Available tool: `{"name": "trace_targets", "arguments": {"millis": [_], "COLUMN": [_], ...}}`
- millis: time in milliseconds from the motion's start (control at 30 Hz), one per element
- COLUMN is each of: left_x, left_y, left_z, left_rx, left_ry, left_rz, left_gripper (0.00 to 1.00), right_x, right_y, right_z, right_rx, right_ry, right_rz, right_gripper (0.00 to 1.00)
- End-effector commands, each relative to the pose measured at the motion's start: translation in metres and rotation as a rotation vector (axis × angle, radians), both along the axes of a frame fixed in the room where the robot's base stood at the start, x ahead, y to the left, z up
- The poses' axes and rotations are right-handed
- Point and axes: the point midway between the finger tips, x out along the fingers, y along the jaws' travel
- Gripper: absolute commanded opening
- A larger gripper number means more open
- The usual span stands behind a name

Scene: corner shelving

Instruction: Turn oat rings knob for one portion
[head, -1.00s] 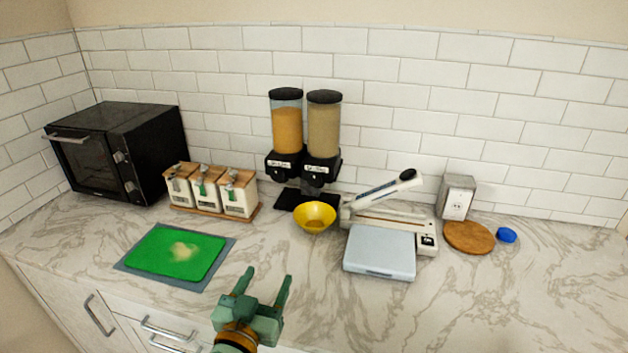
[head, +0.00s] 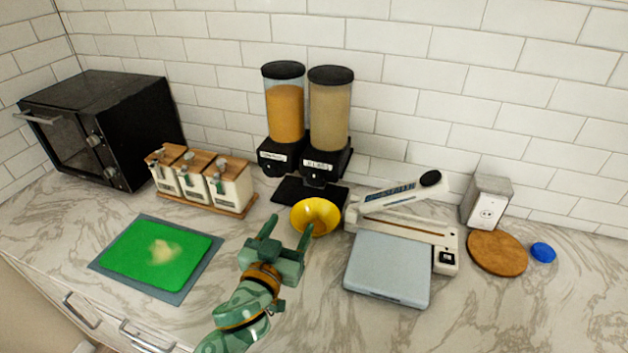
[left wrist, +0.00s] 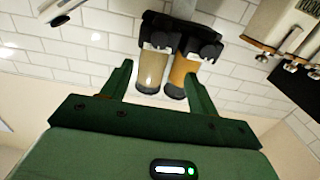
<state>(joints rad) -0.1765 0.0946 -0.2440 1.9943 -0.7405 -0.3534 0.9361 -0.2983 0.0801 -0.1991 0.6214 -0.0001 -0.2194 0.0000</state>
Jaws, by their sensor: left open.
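Two clear cereal dispensers with black lids and black bases stand side by side against the tiled wall in the head view. The left dispenser (head: 286,113) holds orange contents, and the right dispenser (head: 329,116) holds beige contents. Each base has a white label too small to read surely. A yellow bowl (head: 315,216) sits on the counter before them. My left gripper (head: 286,233) is open and empty, just in front of the bowl. In the left wrist view both dispensers appear upside down beyond the open fingers (left wrist: 160,88). My right gripper is not in view.
A black oven (head: 100,128) and white canisters (head: 205,180) on a wooden stand are at left. A green board (head: 160,254) lies front left. A heat sealer (head: 405,222) and grey-blue flat box (head: 388,268) stand right of the bowl. The front right counter is clear.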

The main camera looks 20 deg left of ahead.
Motion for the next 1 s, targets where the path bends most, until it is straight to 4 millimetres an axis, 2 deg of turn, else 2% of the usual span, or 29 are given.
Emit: {"name": "trace_targets", "arguments": {"millis": [100,167,300,500,700,1000], "left_x": [0.028,0.044,0.081,0.121,0.141,0.143], "left_y": [-0.001,-0.001,-0.002,-0.004,-0.005,-0.005], "left_z": [0.002,0.003,0.002,0.001,0.001,0.001], "left_rx": [0.003,0.003,0.003,0.002,0.000,0.000], "left_ry": [-0.004,-0.004,-0.004,-0.002,-0.001,0.000], "left_rz": [0.000,0.000,0.000,0.001,0.000,0.000], "left_gripper": [0.60,0.60,0.60,0.60,0.60,0.60], "right_x": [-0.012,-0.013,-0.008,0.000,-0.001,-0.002], "right_y": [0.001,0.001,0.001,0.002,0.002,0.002], "right_z": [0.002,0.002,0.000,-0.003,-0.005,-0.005], "right_rx": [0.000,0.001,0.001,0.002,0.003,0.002], "right_ry": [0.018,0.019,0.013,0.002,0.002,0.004], "right_rz": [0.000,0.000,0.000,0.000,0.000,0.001], "right_gripper": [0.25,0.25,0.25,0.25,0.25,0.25]}}
